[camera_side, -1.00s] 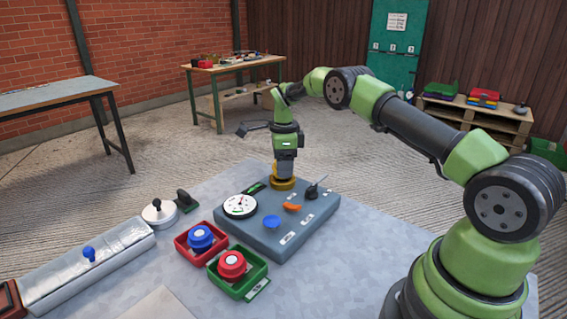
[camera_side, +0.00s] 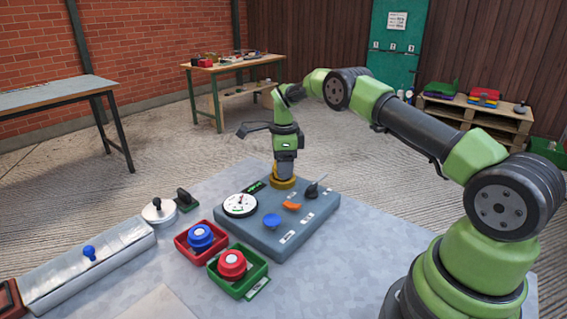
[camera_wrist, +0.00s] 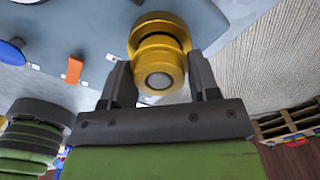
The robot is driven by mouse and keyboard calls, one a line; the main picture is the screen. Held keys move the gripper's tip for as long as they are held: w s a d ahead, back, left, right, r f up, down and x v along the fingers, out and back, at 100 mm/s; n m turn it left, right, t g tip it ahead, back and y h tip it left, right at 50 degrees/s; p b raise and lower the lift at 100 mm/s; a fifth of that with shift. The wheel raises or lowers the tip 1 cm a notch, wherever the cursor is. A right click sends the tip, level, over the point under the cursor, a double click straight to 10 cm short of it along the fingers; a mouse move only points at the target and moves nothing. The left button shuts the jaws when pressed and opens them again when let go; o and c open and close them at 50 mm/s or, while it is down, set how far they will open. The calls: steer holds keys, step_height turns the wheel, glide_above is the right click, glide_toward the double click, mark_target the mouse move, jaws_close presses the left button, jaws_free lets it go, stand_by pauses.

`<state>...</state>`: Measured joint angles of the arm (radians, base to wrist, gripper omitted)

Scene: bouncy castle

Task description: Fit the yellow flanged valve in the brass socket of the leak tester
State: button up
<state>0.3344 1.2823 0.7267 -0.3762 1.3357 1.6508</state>
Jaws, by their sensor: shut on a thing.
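The yellow flanged valve (camera_wrist: 158,62) is between the fingers of my gripper (camera_wrist: 162,88) in the wrist view, its pale round end facing the camera. My gripper is shut on it. A brass-coloured ring (camera_wrist: 160,20) beyond it looks like the socket, in line with the valve; I cannot tell how deep the valve sits. In the side view my gripper (camera_side: 284,172) points down over the far corner of the blue-grey leak tester (camera_side: 262,228). The yellow and brass parts (camera_side: 283,183) merge there below the fingers, and the socket is mostly hidden.
The tester carries a dial gauge (camera_side: 240,205), a blue knob (camera_side: 271,221), an orange lever (camera_side: 291,206) and a black toggle (camera_side: 314,188). A red tray (camera_side: 181,251) with a blue part and a green tray (camera_side: 262,270) with a red part stand in front.

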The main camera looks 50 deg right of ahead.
steer(key=shift+f, duration=0.65)
stand_by(1.5)
steer(key=o, duration=1.3)
steer(key=shift+r, duration=0.1)
steer(key=shift+r, duration=3.4)
